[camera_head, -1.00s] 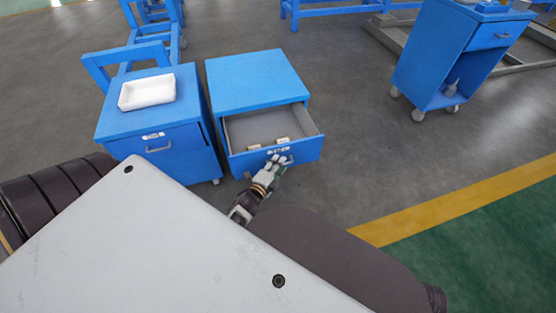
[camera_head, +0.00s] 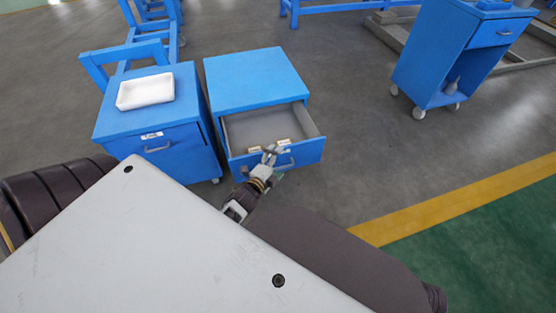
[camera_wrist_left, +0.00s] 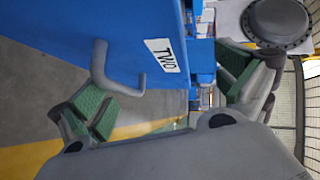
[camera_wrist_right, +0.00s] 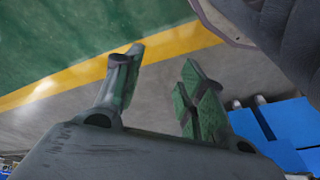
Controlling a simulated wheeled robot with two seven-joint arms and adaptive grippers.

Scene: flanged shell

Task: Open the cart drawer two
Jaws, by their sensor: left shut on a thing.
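Drawer two (camera_head: 305,154) is the blue drawer of the right-hand cart (camera_head: 255,75) and stands pulled part way out. Its "TWO" label (camera_wrist_left: 162,55) and grey bent handle (camera_wrist_left: 103,68) show in the left wrist view. My left gripper (camera_head: 270,152) is at the drawer's front panel, near the label and top edge. In the left wrist view its green-padded fingers are spread, with the blue panel between them; exact contact is not clear. My right gripper (camera_wrist_right: 155,95) is open and empty over the floor, outside the head view.
Another blue cart (camera_head: 115,122) with a shut drawer and a white tray (camera_head: 146,91) stands close on the left. Small pale parts (camera_head: 283,142) lie in the open drawer. A blue wheeled trolley (camera_head: 435,60) stands at back right. Floor right of the drawer is clear.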

